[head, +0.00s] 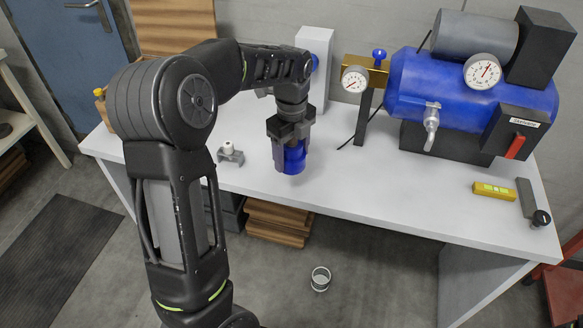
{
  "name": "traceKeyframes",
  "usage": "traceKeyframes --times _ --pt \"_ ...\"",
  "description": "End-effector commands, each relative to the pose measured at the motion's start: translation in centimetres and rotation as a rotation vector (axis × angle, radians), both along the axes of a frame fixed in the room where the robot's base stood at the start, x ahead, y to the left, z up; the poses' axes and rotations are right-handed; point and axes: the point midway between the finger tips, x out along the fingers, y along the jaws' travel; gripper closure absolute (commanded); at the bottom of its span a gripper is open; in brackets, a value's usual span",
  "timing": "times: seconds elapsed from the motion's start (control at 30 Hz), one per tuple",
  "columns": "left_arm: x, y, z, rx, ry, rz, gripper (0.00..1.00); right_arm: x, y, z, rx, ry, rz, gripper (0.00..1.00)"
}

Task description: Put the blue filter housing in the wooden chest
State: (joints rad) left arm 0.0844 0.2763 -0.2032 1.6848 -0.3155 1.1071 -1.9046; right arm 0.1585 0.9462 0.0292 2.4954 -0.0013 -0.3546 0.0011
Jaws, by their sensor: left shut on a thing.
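The blue filter housing (294,160) is a short blue cylinder, held upright in my left gripper (290,138) over the middle of the white bench. The fingers are shut on its upper part and hide some of it. I cannot tell whether its base touches the bench top. I cannot tell for sure which thing is the wooden chest. My right gripper is not in view.
A blue compressor tank (440,88) with gauges fills the bench's back right. A gauge stand (362,85) and a small grey clamp-like part (229,153) are near the gripper. A yellow level (494,190) lies at right. The bench's (380,195) front middle is clear.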

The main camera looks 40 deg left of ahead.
Motion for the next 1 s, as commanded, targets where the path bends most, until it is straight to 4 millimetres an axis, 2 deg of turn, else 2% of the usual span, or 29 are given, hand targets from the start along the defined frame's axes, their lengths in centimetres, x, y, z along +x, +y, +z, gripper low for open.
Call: traceKeyframes --times 0.1,0.2,0.8,1.0 --pt "0.05 -0.01 1.31 0.000 -0.002 0.000 0.86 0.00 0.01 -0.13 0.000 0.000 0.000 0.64" --pt "0.00 -0.03 1.66 0.000 0.000 -0.001 0.86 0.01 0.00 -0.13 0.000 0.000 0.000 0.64" --pt "0.00 -0.03 1.64 0.000 0.000 0.001 0.86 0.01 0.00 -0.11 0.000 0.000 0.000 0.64" --pt "0.32 -0.77 1.44 -0.001 0.000 0.071 0.86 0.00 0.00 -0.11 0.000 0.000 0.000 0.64"
